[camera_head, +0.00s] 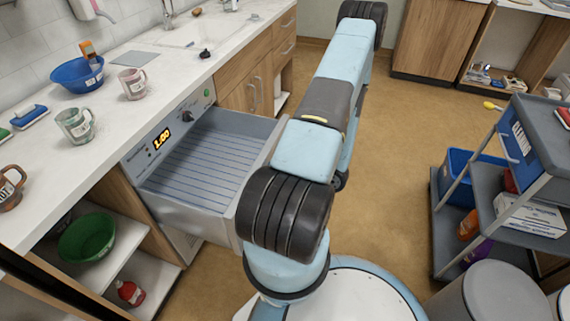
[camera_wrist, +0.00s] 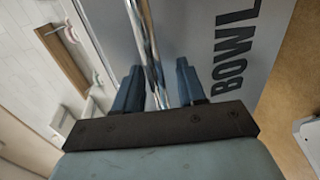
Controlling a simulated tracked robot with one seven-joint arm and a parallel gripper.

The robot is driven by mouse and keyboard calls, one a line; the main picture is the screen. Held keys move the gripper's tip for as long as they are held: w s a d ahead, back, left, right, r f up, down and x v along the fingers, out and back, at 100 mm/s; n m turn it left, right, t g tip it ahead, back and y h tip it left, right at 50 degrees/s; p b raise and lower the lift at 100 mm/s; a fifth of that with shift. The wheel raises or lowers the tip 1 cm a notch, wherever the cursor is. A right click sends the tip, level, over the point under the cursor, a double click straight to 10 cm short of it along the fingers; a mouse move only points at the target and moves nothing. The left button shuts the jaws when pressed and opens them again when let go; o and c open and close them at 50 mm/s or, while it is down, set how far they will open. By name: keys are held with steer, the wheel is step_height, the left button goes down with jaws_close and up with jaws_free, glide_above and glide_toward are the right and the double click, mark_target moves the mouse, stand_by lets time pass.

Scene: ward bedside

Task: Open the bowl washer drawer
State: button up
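The bowl washer drawer (camera_head: 205,158) is pulled well out of the counter front in the head view, its ribbed grey inside showing empty. Its control panel (camera_head: 172,130) above has a knob and a lit display reading 1.00. In the wrist view the drawer's grey front (camera_wrist: 200,30) carries the letters "BOWL", and a shiny metal bar handle (camera_wrist: 149,48) runs up the picture. My gripper (camera_wrist: 157,82) has its two blue fingers apart, one on each side of the bar, with a gap showing on the right. My arm hides the gripper and handle in the head view.
The counter (camera_head: 105,110) holds a blue bowl (camera_head: 77,75), mugs and a sink (camera_head: 200,30). A green bowl (camera_head: 87,237) sits on the shelf below. A grey trolley (camera_head: 484,190) and bin (camera_head: 487,292) stand right. Floor (camera_head: 390,150) between is clear.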

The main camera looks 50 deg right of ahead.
steer(key=v, duration=1.3)
steer(key=shift+s, duration=0.35)
steer(key=shift+d+r, duration=0.15)
steer(key=shift+d, duration=0.05)
steer(key=w+a+r+n+g+y, duration=0.1)
steer(key=w+a+r+n+g, duration=0.35)
steer(key=r+n, duration=0.35)
steer(key=w+a+r+n+g+y, duration=0.1)
steer(key=w+a+r+n+g, duration=0.35)
steer(key=r+n, duration=0.35)
steer(key=w+a+r+n+g+y, duration=0.1)
steer(key=w+a+r+n+g, duration=0.3)
steer(key=r+n, duration=0.45)
steer(key=s+a+r+n+t+h, duration=0.2)
steer(key=s+a+r+n+h, duration=0.1)
steer(key=a+r+n, duration=0.6)
steer(key=s+a+r+n+t+h, duration=0.2)
steer(key=a+r+n+h, duration=0.4)
steer(key=r+n, duration=0.6)
steer(key=s+a+n, duration=0.1)
steer(key=a+n, duration=0.1)
steer(key=n, duration=0.1)
steer(key=shift+a+n+h, duration=0.3)
steer(key=shift+a+n, duration=0.05)
